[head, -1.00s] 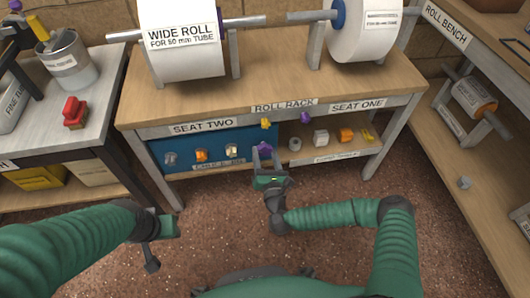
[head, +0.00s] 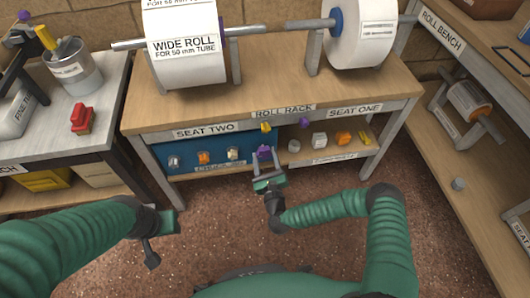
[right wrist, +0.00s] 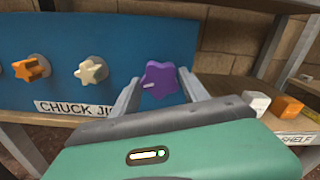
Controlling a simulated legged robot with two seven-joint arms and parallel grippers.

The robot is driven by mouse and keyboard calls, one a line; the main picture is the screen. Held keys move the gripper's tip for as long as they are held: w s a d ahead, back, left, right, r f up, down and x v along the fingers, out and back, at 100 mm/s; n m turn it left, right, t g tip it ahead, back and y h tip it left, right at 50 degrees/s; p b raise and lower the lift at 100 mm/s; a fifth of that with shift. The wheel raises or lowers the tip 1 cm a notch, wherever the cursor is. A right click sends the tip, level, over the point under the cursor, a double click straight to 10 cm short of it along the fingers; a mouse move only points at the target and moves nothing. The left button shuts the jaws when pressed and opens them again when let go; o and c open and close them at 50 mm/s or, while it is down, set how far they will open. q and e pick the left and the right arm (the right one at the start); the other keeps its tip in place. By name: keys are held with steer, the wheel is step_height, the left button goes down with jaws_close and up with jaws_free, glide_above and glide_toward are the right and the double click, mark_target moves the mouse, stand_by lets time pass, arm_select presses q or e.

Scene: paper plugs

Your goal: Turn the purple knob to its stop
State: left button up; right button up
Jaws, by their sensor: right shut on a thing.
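The purple star-shaped knob (head: 264,152) sits on the blue chuck jig panel (head: 180,144) under the roll rack. In the right wrist view the knob (right wrist: 161,83) shows a pale pointer mark toward its lower left. My right gripper (head: 267,160) is shut on the knob, one finger on each side; its fingers (right wrist: 160,95) flank the knob in the right wrist view. My left gripper (head: 163,232) hangs low at left, away from the rack; its fingers are not clear.
An orange knob (right wrist: 31,68) and a cream knob (right wrist: 91,70) share the panel. Small white and orange plugs (head: 343,138) stand on the shelf at right. A second purple piece (head: 304,122) and a yellow one (head: 265,127) are on the rack's front edge.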

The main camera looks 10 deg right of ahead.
steer(key=n+p, duration=0.3)
steer(key=n, duration=0.4)
steer(key=shift+r, duration=0.15)
steer(key=n+p, duration=0.3)
steer(key=n, duration=0.3)
steer(key=shift+n, duration=0.5)
steer(key=shift+f, duration=0.2)
steer(key=o, duration=1.4)
steer(key=shift+c, duration=0.2)
